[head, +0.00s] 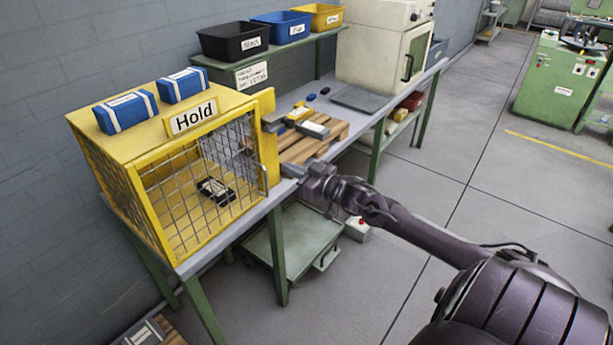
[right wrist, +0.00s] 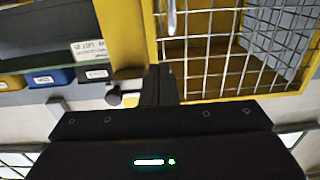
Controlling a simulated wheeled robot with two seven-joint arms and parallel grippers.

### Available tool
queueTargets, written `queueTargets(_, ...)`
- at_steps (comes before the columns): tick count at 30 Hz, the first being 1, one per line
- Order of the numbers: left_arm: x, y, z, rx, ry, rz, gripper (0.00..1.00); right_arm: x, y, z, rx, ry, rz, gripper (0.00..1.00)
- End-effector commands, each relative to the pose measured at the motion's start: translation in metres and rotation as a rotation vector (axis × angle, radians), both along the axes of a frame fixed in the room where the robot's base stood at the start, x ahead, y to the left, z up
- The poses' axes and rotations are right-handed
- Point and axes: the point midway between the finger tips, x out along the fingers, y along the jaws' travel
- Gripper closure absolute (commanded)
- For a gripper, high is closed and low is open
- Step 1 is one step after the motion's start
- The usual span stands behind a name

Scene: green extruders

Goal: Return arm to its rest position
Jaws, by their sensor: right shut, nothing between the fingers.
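My right arm comes in from the lower right of the head view. Its gripper (head: 292,169) is at the right front edge of the yellow mesh cage (head: 91,119) labelled "Hold", close to the door handle (head: 263,176). In the right wrist view the gripper's dark fingers (right wrist: 159,86) are together with nothing held, in front of the cage's yellow frame (right wrist: 127,38). I cannot tell whether they touch it. The cage's mesh front appears closed. A black item with a white label (head: 216,190) lies inside the cage. My left gripper is not in view.
Two blue boxes (head: 125,111) lie on the cage. A wooden pallet (head: 318,145) with small parts is beside my gripper on the bench. Black (head: 233,41), blue and yellow bins line the shelf. A green cart (head: 290,240) stands below. The floor (head: 430,180) at right is open.

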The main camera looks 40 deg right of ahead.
Motion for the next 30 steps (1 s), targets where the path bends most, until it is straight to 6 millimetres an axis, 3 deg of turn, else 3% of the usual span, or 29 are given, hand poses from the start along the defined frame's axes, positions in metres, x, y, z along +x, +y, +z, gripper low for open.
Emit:
queueTargets(3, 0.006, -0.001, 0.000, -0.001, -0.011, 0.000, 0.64, -0.018, -0.003, -0.002, -0.002, 0.004, 0.000, 1.00)
queueTargets(9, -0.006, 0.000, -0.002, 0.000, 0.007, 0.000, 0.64, -0.037, -0.006, -0.001, 0.000, 0.002, 0.000, 1.00)
queueTargets(23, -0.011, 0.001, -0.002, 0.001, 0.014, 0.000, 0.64, -0.045, -0.009, -0.003, -0.001, 0.005, -0.006, 1.00)
queueTargets(26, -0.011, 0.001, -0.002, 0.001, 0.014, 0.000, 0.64, -0.049, -0.019, -0.027, -0.004, 0.039, -0.046, 1.00)
queueTargets(29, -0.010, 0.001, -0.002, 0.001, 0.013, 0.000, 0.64, -0.062, -0.036, -0.076, -0.017, 0.114, -0.125, 1.00)
queueTargets(30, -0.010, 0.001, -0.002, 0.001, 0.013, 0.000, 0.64, -0.070, -0.043, -0.102, -0.026, 0.157, -0.161, 1.00)
